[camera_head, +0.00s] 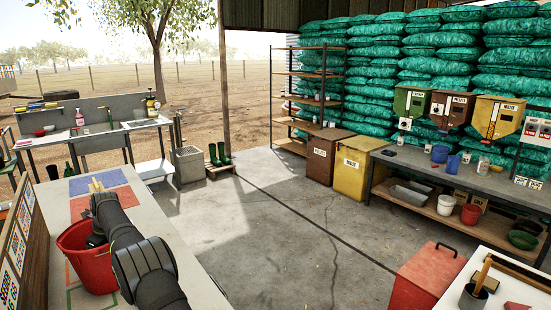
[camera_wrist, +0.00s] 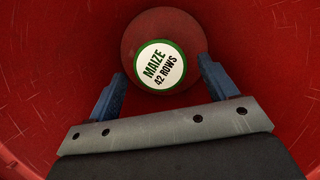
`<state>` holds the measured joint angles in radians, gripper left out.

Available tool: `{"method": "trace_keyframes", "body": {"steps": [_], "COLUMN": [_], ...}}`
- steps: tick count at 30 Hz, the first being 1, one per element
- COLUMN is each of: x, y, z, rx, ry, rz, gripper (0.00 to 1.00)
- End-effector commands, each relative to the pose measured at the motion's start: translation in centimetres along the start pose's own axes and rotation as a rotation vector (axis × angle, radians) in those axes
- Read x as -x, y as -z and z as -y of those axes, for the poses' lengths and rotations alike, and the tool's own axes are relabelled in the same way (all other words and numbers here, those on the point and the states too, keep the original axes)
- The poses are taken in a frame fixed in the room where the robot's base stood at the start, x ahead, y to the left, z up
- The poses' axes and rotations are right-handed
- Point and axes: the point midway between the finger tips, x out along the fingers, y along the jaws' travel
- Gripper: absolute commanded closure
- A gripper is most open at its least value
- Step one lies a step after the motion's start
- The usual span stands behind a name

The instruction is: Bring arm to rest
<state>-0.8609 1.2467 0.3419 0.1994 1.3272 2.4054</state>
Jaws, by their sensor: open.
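My gripper (camera_wrist: 161,70) is open, with its two blue fingers spread apart. A round red object (camera_wrist: 140,30) with a white, green-edged label reading "MAIZE 42 ROWS" lies just beyond and partly between the fingertips. I cannot tell whether the fingers touch it. Red curved walls (camera_wrist: 50,60) surround both in the wrist view. In the head view my dark arm bends over a red bucket (camera_head: 92,275) on the left table. There the gripper is hidden behind the arm and the bucket's rim.
The pale left table (camera_head: 185,255) has blue and red squares at its far end. A wooden board (camera_head: 18,245) edges its left side. A red chest (camera_head: 425,280) stands at the right. Brown and yellow bins (camera_head: 360,168) and a loaded bench stand farther back. The middle floor (camera_head: 270,215) is clear.

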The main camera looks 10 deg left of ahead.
Motion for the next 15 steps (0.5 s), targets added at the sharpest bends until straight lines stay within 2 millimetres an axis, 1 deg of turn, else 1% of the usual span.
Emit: {"method": "trace_keyframes", "body": {"steps": [1,8,9,10,15], "x": [-1.3,-5.8,-4.6,-3.9,-0.7], "y": [0.1,0.1,-0.2,-0.5,-1.4], "z": [0.0,0.0,0.1,0.1,0.1], "rx": [0.0,0.0,0.001,0.001,0.0], "ry": [-0.002,0.0,0.005,0.004,0.004], "rz": [-0.002,-0.001,0.005,0.005,0.004], "gripper": [0.22,0.22,0.22,0.22,0.22]}}
